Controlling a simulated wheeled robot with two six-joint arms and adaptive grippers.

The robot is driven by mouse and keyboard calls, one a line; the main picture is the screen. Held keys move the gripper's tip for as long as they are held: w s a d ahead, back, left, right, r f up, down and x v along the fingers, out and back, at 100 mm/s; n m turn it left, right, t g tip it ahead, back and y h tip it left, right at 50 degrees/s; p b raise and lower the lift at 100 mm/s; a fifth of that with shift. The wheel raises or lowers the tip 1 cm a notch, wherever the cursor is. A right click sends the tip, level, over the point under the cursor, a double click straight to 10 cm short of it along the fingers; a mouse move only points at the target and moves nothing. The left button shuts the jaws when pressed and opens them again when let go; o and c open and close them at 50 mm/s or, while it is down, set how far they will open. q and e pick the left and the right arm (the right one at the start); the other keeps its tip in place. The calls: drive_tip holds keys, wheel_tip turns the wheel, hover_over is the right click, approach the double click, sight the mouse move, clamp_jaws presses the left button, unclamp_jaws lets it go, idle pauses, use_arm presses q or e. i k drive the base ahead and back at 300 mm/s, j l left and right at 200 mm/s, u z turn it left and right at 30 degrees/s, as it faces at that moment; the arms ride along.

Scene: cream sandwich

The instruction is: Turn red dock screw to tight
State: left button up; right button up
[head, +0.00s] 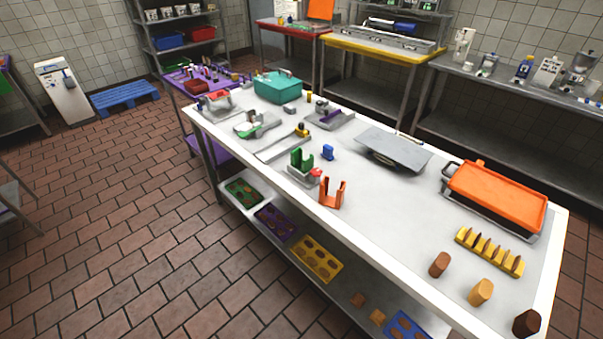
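A small red knob (316,173) sits at the right side of a green forked holder (300,160) near the table's front edge. It may be the dock screw, but it is too small to show a thread or how far it is turned. A red-topped fixture (215,97) stands at the table's far left end; a screw on it cannot be made out. Neither of my grippers is in the head view.
The white table (390,210) also bears an orange forked holder (333,193), a blue piece (328,152), a tilted grey plate (394,150), an orange-lidded box (495,195), a yellow rack (489,252) and a teal box (278,87). The tiled floor (130,220) at left is clear.

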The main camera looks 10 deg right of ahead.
sight(317, 172)
drive_tip(key=i+j+z, duration=0.15)
drive_tip(key=i+j, duration=0.6)
